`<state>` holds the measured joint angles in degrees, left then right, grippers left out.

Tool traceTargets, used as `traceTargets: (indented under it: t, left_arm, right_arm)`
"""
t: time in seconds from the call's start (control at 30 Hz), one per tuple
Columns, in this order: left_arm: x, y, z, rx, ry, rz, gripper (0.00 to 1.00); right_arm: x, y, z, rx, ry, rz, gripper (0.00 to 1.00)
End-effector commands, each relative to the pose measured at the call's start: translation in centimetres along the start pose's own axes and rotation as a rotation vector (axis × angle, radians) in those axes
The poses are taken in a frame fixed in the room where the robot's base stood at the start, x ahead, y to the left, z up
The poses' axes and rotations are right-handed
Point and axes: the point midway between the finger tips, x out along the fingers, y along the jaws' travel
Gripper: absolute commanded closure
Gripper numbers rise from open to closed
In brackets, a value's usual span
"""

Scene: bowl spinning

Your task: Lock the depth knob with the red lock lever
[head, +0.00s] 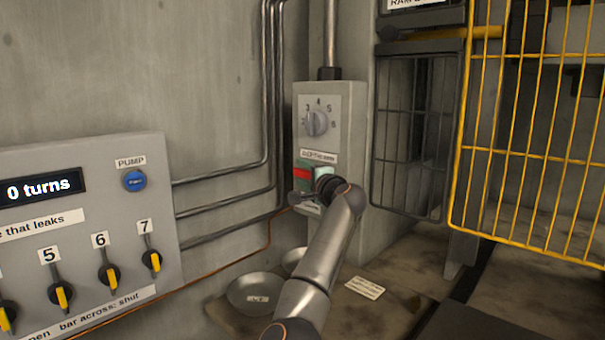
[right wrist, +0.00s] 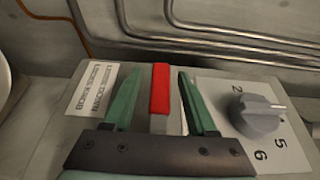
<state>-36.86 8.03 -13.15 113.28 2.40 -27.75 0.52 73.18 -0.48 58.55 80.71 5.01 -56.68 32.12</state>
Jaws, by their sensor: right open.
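The grey depth knob (head: 316,124) is on the front of a grey box on the wall, its pointer roughly up toward the 4. It also shows in the right wrist view (right wrist: 254,116). The red lock lever (head: 302,173) is below the knob, partly hidden by my right gripper (head: 314,177). In the right wrist view the red lever (right wrist: 160,88) stands between the two green fingers of my right gripper (right wrist: 161,74). The fingers are open, with a gap visible on each side of the lever. My left gripper is not in view.
A panel with a turns display (head: 41,189), a blue pump button (head: 135,181) and several yellow-handled valves stands at left. A yellow wire gate (head: 530,130) is at right. Metal bowls (head: 256,293) lie below the box. Pipes run along the wall.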

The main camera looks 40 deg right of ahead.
Motion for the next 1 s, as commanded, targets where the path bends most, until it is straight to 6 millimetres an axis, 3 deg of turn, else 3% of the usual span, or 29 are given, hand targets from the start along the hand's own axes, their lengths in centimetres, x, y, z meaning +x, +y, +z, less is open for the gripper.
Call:
traceTargets:
  t: [0.37,0.87,1.0]
  left_arm:
    - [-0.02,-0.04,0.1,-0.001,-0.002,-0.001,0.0]
    - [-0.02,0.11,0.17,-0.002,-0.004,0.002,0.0]
    - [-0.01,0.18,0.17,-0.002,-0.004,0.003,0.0]
  right_arm:
    - [0.4,-0.02,-0.03,0.0,0.0,0.0,0.43]
    - [0.39,0.01,0.01,0.0,0.0,0.0,0.98]
    - [0.39,0.02,0.02,0.0,0.0,0.0,1.0]
